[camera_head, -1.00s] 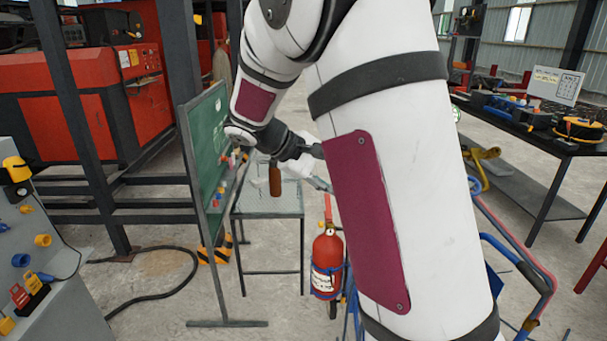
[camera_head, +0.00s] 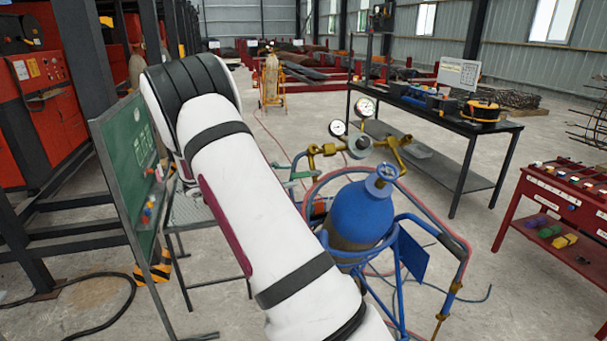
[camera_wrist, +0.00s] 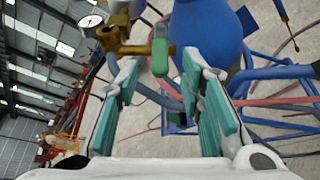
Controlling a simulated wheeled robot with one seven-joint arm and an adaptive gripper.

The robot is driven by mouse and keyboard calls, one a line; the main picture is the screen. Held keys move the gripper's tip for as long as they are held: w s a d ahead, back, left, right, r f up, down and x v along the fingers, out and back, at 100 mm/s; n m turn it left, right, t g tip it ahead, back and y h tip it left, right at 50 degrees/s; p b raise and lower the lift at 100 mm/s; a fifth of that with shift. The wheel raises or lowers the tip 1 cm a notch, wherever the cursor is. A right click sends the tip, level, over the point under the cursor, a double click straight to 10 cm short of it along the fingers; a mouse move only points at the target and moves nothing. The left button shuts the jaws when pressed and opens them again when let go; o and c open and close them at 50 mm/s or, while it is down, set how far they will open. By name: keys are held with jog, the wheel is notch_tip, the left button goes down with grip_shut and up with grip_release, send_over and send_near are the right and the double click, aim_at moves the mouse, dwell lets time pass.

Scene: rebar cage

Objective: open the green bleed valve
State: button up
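The green bleed valve handle (camera_wrist: 160,55) is a small upright lever on a brass fitting (camera_wrist: 125,47) in the wrist view. It appears in line with the gap between my fingertips; I cannot tell whether it is between them or just beyond. My gripper (camera_wrist: 162,72) is open, its teal-padded fingers apart and empty. In the head view my gripper (camera_head: 300,168) shows small, just right of my arm and near the brass regulator fittings (camera_head: 326,149). My arm hides part of it, and I cannot make out the valve handle clearly there.
A blue gas cylinder (camera_head: 360,213) stands in a blue cart with red hoses, right of my arm. Pressure gauges (camera_head: 364,107) sit above it. A green board (camera_head: 130,150) is at left, a dark bench (camera_head: 440,112) behind, a red cabinet (camera_head: 575,205) at right.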

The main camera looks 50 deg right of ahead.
aim_at(297, 176)
jog(key=shift+p+x, duration=0.5)
jog(key=shift+x, duration=2.65)
grip_shut()
